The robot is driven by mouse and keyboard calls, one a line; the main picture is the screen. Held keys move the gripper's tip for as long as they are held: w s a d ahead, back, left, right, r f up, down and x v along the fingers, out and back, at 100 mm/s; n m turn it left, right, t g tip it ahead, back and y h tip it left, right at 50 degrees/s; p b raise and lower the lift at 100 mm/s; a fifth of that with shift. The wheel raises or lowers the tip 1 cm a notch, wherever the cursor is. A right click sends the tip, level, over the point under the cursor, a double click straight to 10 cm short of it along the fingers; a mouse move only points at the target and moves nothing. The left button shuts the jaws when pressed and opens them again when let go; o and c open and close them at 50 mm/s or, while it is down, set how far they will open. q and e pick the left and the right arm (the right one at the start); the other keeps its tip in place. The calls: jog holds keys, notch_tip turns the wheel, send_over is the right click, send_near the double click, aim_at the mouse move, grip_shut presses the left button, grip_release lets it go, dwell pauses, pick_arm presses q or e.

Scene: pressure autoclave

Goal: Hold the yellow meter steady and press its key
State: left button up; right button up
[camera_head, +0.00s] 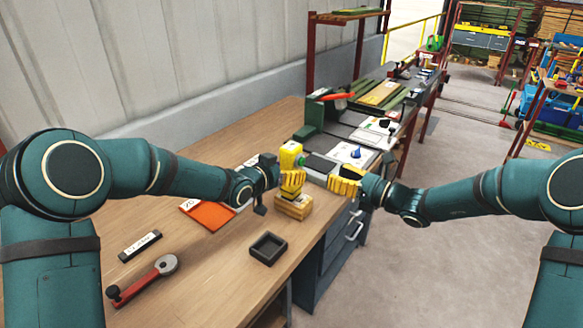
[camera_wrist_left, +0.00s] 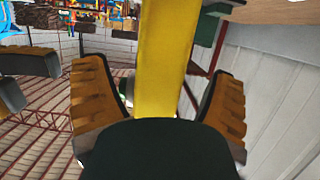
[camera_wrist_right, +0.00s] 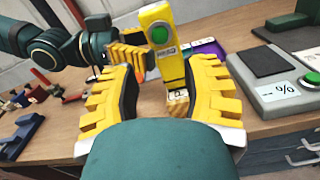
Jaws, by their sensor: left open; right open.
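The yellow meter (camera_head: 290,157) stands upright in a small wooden block (camera_head: 293,207) near the bench edge. In the right wrist view, the meter (camera_wrist_right: 172,70) shows its round green key (camera_wrist_right: 160,33) and a small label. My left gripper (camera_head: 290,183) is open at the meter, on its left side. In the left wrist view the meter (camera_wrist_left: 163,50) lies between the parted fingers; I cannot tell whether they touch it. My right gripper (camera_head: 346,181) is open and empty to the meter's right, its fingers pointing at the key side, with a gap between.
An orange tray (camera_head: 207,217), a black square tray (camera_head: 268,261), a labelled strip (camera_head: 140,246) and a red-handled tool (camera_head: 143,281) lie on the bench's front left. A grey scale-like device (camera_wrist_right: 285,94) stands on the bench nearby. The floor aisle at right is clear.

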pick_arm(q)
jog(key=shift+x, duration=1.45)
jog(key=c, duration=1.4)
pick_arm(e)
grip_shut()
